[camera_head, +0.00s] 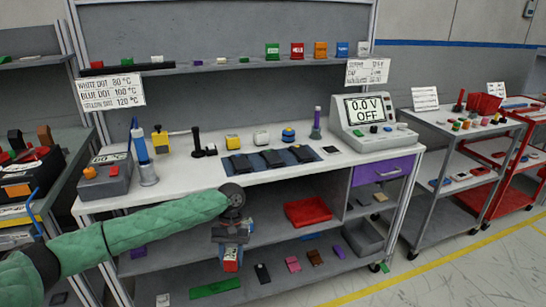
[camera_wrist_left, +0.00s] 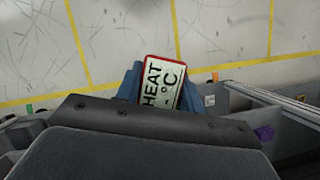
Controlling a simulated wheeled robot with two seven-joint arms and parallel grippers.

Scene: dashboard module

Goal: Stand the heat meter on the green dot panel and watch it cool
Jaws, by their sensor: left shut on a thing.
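My left gripper (camera_head: 230,250) is in front of the workbench, below the level of its top, pointing down. It is shut on the heat meter (camera_head: 231,263), a small red-edged block with a pale face. In the left wrist view the heat meter (camera_wrist_left: 163,82) shows "HEAT" and "°C" between the blue fingers; no number is readable. Several dark panels (camera_head: 272,158) lie on a blue mat on the bench top; their dots are too small to tell. A flat green strip (camera_head: 215,288) lies on the lower shelf; I see no dot on it. My right gripper is not in view.
The bench top (camera_head: 180,189) is bare along its front left edge. A display box reading "0.0 V OFF" (camera_head: 370,115) stands at its right, a grey box with a red knob (camera_head: 105,176) at its left. A red tray (camera_head: 307,211) is on the shelf below.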

